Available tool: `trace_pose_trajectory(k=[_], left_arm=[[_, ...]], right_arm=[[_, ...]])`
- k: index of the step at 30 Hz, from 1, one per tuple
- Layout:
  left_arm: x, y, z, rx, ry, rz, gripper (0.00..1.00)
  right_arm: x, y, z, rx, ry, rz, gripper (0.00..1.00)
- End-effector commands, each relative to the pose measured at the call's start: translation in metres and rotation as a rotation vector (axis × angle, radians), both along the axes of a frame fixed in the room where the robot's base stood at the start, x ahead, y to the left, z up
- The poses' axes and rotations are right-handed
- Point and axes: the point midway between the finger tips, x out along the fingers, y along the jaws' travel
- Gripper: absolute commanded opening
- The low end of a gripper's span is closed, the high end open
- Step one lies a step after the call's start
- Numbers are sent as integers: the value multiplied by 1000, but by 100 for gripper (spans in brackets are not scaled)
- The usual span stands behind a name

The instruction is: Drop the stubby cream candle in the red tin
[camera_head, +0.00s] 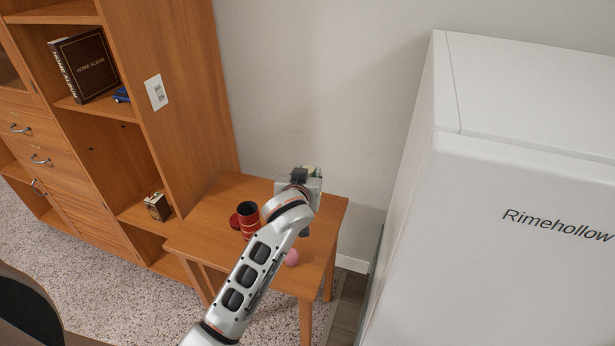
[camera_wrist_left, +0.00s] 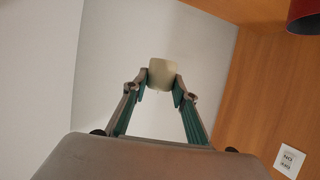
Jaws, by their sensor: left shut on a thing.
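The stubby cream candle (camera_wrist_left: 161,72) is pinched between the fingertips of my left gripper (camera_wrist_left: 160,88) in the left wrist view. In the head view, a small cream bit of the candle (camera_head: 312,169) shows past the wrist, and my left gripper (camera_head: 312,178) is mostly hidden behind its own arm over the back of the table. The red tin (camera_head: 248,219) stands upright on the table, left of the gripper, with a dark open top. Part of the tin (camera_wrist_left: 306,16) also shows at the top right of the wrist view, apart from the candle. My right gripper is out of view.
A pink ball (camera_head: 292,257) is near my arm. A wooden cabinet (camera_head: 190,90) rises at left, a white fridge (camera_head: 500,200) at right, and the wall stands behind.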

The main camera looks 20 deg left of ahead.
Motion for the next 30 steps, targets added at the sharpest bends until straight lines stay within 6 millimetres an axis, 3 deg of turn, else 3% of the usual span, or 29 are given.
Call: trace_pose_trajectory(k=[5,8,14,21,25,30], left_arm=[[0,1,0,-1,0,1,6],[-4,12,-2,1,1,10,6],[-29,69,-5,-2,7,51,6],[-67,134,7,-1,3,82,6],[-79,150,13,0,1,84,6],[-83,155,11,-1,0,85,6]], right_arm=[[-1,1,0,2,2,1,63],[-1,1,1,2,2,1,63],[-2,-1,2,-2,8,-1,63],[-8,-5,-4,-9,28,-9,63],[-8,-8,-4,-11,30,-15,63],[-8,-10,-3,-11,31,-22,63]])
